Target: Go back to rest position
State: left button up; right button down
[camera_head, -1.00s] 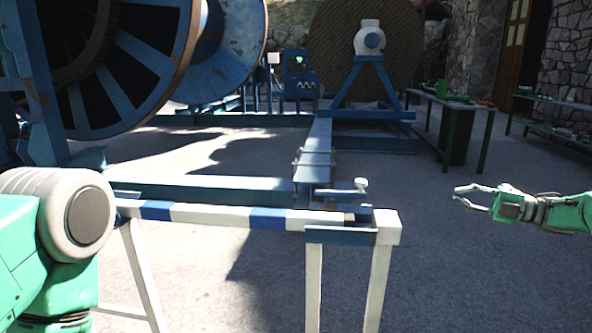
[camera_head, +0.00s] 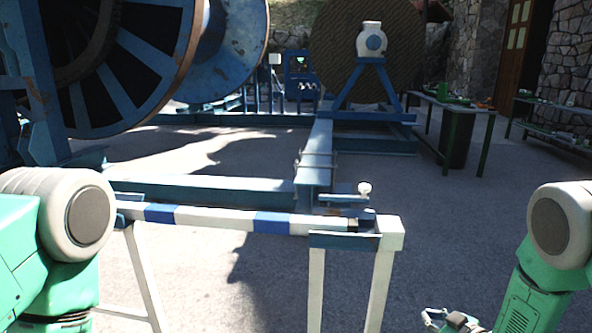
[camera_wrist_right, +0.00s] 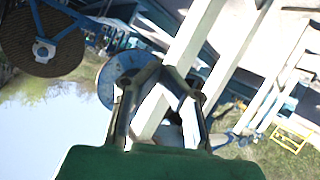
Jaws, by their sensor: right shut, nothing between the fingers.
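My right gripper (camera_head: 440,318) is low at the bottom edge of the head view, partly cut off, to the right of the striped barrier's legs. Its green right arm with a pale round joint comes in at the right edge. In the right wrist view, the right gripper's dark fingers (camera_wrist_right: 168,72) come together at the tips with nothing held. My left arm's green link and pale round joint fill the left edge of the head view. The left gripper is out of view.
A blue-and-white barrier (camera_head: 225,220) on white legs stands in front, with a blue beam (camera_head: 200,190) behind. Large cable reels (camera_head: 235,50) stand at the back left. A brown reel (camera_head: 335,60) is farther back. A table (camera_head: 455,104) is at the right. Open floor lies between.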

jog(key=s+a+f+m+g+h, duration=0.1)
jog(key=s+a+f+m+g, duration=0.15)
jog(key=s, duration=0.35)
jog(key=s+a+f+m+g+h, duration=0.1)
jog(key=s+f, duration=0.2)
jog(key=s, duration=0.3)
jog(key=s+a+m+g+h, duration=0.1)
jog(key=s+g, duration=0.7)
jog(key=s, duration=2.1)
jog(key=shift+a+r+m+h+p, duration=0.25)
jog(key=shift+a+m+h+p, duration=0.2)
jog(key=shift+m, duration=0.5)
jog(key=shift+d+f+g, duration=0.1)
jog(key=shift+d+g, duration=0.15)
